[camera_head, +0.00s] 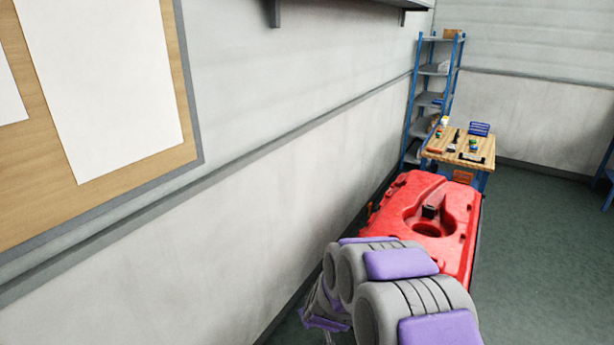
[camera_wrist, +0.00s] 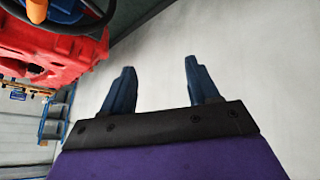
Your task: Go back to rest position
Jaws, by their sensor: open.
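My gripper (camera_wrist: 157,84) is open in the wrist view, with its two dark blue fingers apart and nothing between them. Pale wall fills the view beyond the fingertips. In the head view my grey and purple arm links show at the bottom, and the gripper itself cannot be made out there. A red scrubber tank (camera_head: 459,203) with a round opening on top stands just beyond my arm. Its red body also shows at the upper left of the wrist view (camera_wrist: 62,62), apart from the fingers.
A wooden-topped table (camera_head: 437,153) with small items stands behind the red tank. A blue shelf rack (camera_head: 433,68) stands in the corner. A long wall with a framed board (camera_head: 182,75) runs along the left. Green floor (camera_head: 545,245) is clear on the right.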

